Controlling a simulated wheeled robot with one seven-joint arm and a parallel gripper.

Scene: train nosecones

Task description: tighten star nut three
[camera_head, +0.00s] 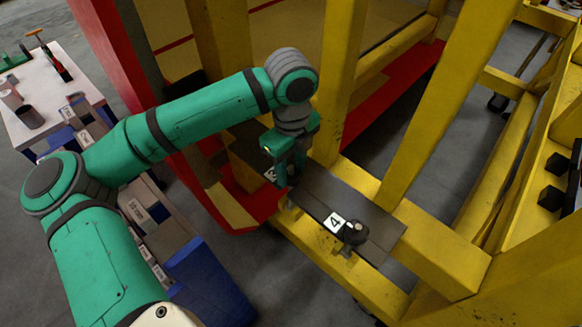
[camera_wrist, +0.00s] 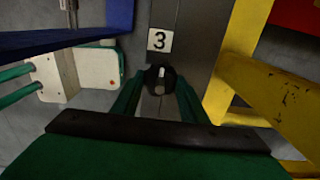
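Star nut three (camera_wrist: 160,80) is a black knob with a pale stud in its centre, on a dark grey plate (camera_wrist: 178,22). A white label "3" (camera_wrist: 159,40) sits just beyond it in the wrist view. My gripper (camera_wrist: 160,88) points down at the nut, with one green finger on each side of it. I cannot tell whether the fingers touch the nut. In the head view my gripper (camera_head: 284,178) is at the plate's left end and hides most of the nut. Star nut four (camera_head: 354,232) stands beside its label "4" (camera_head: 335,223) on the plate's right part.
Yellow frame beams (camera_head: 432,245) surround the plate, and a tall post (camera_head: 340,80) rises close beside my gripper. A red and yellow nosecone (camera_head: 235,205) lies behind and left. A white table (camera_head: 50,95) with tools stands far left, and a blue bin (camera_head: 210,280) at lower left.

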